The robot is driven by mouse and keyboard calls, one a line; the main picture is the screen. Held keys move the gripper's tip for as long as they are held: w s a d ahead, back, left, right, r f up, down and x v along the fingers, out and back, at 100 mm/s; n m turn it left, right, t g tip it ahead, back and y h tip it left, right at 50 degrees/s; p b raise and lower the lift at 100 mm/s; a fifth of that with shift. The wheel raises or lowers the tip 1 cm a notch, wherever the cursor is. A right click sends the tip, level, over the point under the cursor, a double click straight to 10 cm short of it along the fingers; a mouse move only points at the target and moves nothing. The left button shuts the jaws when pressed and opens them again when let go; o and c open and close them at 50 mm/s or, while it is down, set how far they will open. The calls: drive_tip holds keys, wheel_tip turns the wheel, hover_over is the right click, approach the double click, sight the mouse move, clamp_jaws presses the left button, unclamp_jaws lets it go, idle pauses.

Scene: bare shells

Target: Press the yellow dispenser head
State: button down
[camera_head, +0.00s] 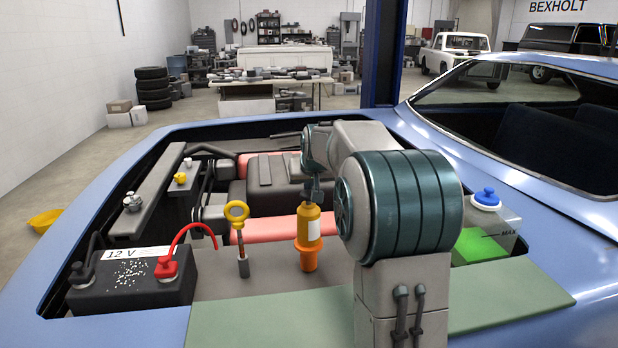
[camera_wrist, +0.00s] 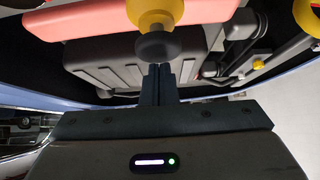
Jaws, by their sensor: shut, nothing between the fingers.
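A yellow-orange dispenser bottle (camera_head: 309,222) with a pale label stands upright in an orange holder (camera_head: 308,256) in the engine bay, left of my arm. In the wrist view, a yellow part (camera_wrist: 152,10) with a dark round piece (camera_wrist: 157,46) shows at the top, just beyond my shut fingertips (camera_wrist: 158,70). I cannot tell whether the fingertips touch it.
A black battery (camera_head: 130,290) with a red cable (camera_head: 190,228) lies further left. A reservoir with a blue cap (camera_head: 486,198) is on the right. A green mat (camera_head: 270,322) covers the front edge.

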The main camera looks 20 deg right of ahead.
sight(309, 192)
drive_tip(key=shift+f+b, duration=0.75)
drive_tip(key=shift+f, duration=0.25)
wheel_tip(309, 192, up, 5)
drive_tip(key=p, duration=0.3)
drive_tip(key=shift+w+p, duration=0.15)
drive_tip(key=shift+p, duration=0.25)
drive_tip(key=b+v, duration=0.1)
drive_tip(key=v, duration=0.8)
drive_tip(key=shift+s, duration=0.4)
drive_tip(key=shift+r, duration=0.15)
